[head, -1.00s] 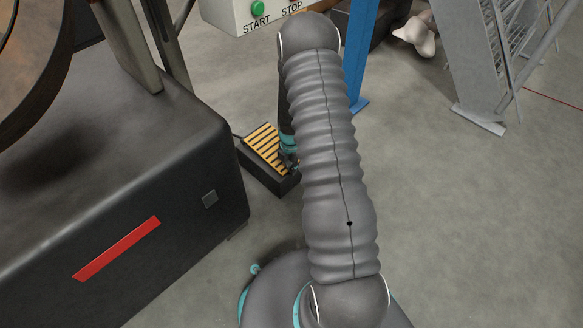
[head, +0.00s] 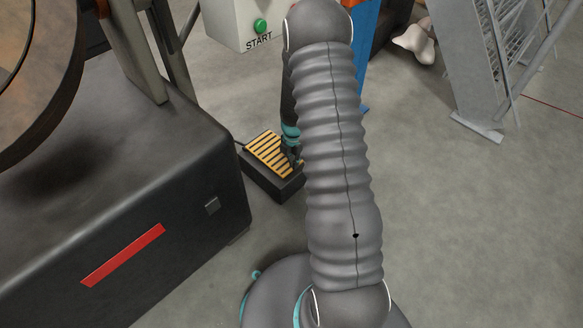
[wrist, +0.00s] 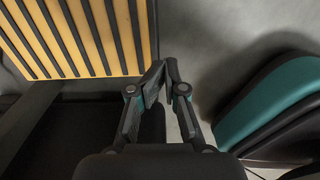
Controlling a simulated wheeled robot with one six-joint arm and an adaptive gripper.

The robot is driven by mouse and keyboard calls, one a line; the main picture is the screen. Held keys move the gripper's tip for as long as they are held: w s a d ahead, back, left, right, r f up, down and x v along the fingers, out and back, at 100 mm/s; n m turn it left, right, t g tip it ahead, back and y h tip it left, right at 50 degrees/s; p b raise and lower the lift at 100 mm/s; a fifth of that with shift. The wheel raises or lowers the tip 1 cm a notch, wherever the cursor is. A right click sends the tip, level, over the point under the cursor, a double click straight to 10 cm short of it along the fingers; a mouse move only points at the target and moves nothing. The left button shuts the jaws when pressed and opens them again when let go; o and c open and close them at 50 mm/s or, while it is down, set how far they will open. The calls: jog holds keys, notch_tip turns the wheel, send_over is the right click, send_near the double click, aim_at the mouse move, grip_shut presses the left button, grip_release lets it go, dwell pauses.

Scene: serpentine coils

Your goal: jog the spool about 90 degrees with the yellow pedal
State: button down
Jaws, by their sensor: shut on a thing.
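The yellow pedal (head: 270,155), a black-ribbed yellow plate on a dark base, sits on the floor beside the dark machine housing. It fills the upper left of the wrist view (wrist: 95,40). My gripper (wrist: 167,72) is at the pedal's right edge, its narrow fingers drawn together; what lies between the tips I cannot make out. In the head view my gripper (head: 295,160) is partly hidden behind my arm. Whether the pedal is pressed down I cannot tell. The spool (head: 45,95), a large brown round drum, is cut off at upper left.
The dark housing (head: 120,200) with a red stripe takes up the left. A grey box (head: 240,18) with a green START button and a blue post (head: 364,70) stand behind my arm. A grey metal frame (head: 480,70) stands at upper right. Floor at right is clear.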

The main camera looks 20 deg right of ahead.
jog(key=r, duration=0.2)
jog(key=s+r, duration=0.1)
jog(key=r, duration=0.2)
jog(key=shift+d+r+p, duration=0.15)
jog(key=shift+r+p, duration=0.15)
jog(key=shift+r, duration=0.05)
jog(key=s+a+r+m+t+p, duration=0.1)
jog(key=s+a+r+m, duration=0.3)
jog(key=r, duration=0.9)
jog(key=s+a+r+m+t+p, duration=0.2)
jog(key=s+a+r+m, duration=0.3)
jog(key=s+r+m, duration=0.5)
jog(key=s+a+r+m+t+p, duration=0.2)
jog(key=s+a+r+m, duration=0.3)
jog(key=r, duration=1.1)
jog(key=s+m, duration=0.3)
jog(key=s, duration=0.3)
jog(key=shift+r+t, duration=0.3)
jog(key=shift+r, duration=0.05)
